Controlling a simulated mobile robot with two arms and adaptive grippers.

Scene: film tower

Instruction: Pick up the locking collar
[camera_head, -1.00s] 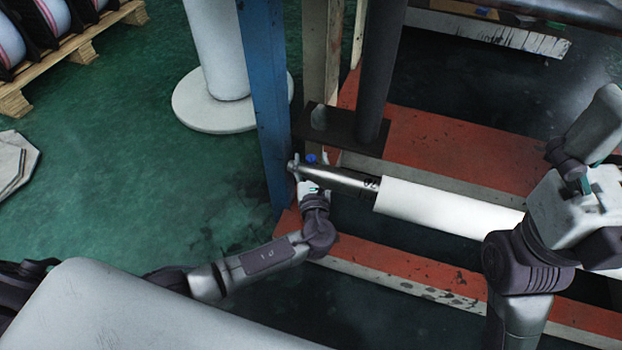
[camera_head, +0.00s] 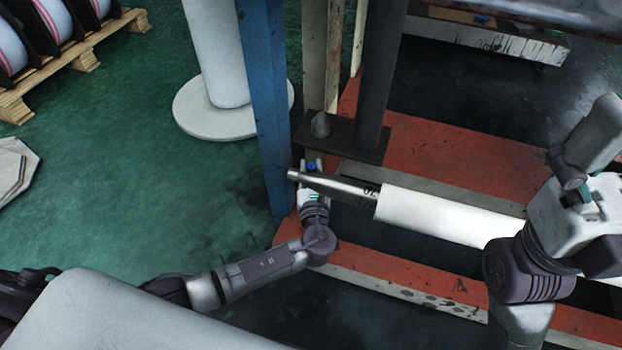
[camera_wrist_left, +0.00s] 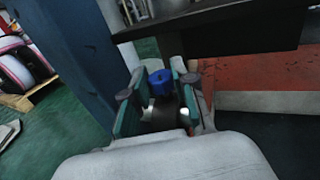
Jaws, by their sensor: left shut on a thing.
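The locking collar appears as a small dark piece with a blue knob (camera_wrist_left: 160,82). The knob also shows in the head view (camera_head: 311,167). My left gripper (camera_wrist_left: 160,103) is shut on the collar, with a teal finger on each side of it. In the head view my left gripper (camera_head: 312,183) is at the narrow metal end of the shaft (camera_head: 330,183). The shaft crosses in front of the fingers and hides part of the collar. My right gripper (camera_head: 582,195) is at the right, and its fingers are not clear.
A white roll (camera_head: 450,217) sits on the shaft. A blue post (camera_head: 265,110) stands just left of my left gripper, and a dark bracket plate (camera_head: 345,140) lies beyond it. A red frame beam (camera_head: 400,273) runs nearer.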

